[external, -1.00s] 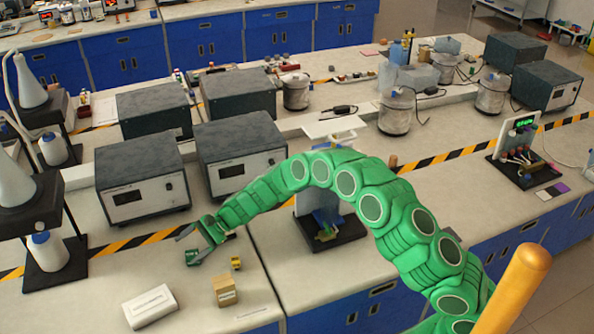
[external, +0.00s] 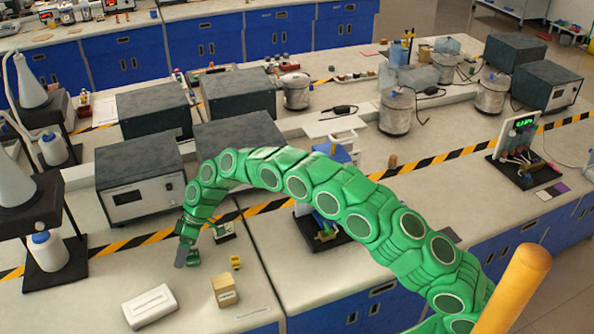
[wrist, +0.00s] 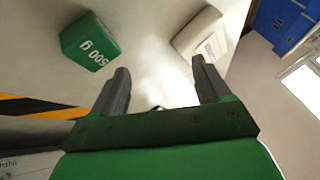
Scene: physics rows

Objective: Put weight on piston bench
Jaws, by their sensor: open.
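A green weight (wrist: 90,42) marked 500 g stands on the bench at the upper left of the wrist view, outside my fingers. In the external view, the small green block with a pale label (external: 224,231) beside my gripper appears to be this weight. My gripper (external: 187,261) points down, open, left of the weight; its two grey fingers (wrist: 161,88) are apart in the wrist view.
A white box (external: 150,306), a wooden block (external: 224,291) and a small yellow object (external: 236,262) lie near the front edge. A dark meter (external: 140,180) stands behind. A conical flask on a stand (external: 30,205) is at left.

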